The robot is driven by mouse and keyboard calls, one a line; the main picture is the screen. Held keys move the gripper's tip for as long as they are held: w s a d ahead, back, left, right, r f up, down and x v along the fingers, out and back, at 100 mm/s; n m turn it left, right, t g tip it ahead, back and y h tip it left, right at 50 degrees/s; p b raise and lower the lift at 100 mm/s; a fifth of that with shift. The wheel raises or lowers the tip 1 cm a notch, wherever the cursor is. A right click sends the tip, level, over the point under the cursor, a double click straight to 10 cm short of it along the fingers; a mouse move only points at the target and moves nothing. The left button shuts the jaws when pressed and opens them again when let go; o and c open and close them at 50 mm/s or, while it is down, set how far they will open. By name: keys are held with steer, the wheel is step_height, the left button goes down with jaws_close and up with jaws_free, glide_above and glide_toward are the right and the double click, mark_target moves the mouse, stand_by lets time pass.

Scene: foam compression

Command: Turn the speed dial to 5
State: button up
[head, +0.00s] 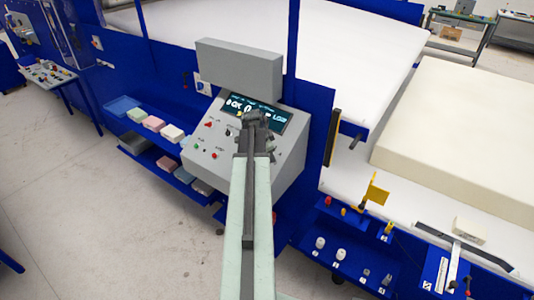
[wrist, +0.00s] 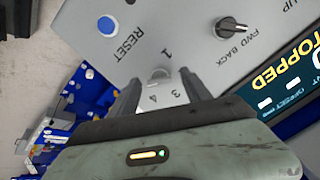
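The speed dial (wrist: 160,73) is a small grey knob in the wrist view, with the numerals 1, 3 and 4 visible around it. Its pointer is too unclear to read. My gripper (wrist: 159,80) is open, with one finger on each side of the dial. I cannot tell whether the fingers touch it. In the head view my gripper (head: 256,118) is over the sloped grey control panel (head: 206,161) and hides the dial there.
A blue RESET button (wrist: 107,25) and a black FWD/BACK switch (wrist: 230,28) sit near the dial. The display (wrist: 285,90) reads "TOPPED", partly cut off. A grey box (head: 238,66) stands above the panel. Foam blocks (head: 153,123) lie on a shelf to the left.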

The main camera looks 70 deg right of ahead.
steer(key=shift+s, duration=0.1)
steer(key=shift+a+r+p, duration=0.15)
steer(key=shift+r+p, duration=0.35)
steer(key=p+v, duration=0.6)
steer(key=shift+a+r, duration=0.25)
steer(key=shift+r, duration=0.1)
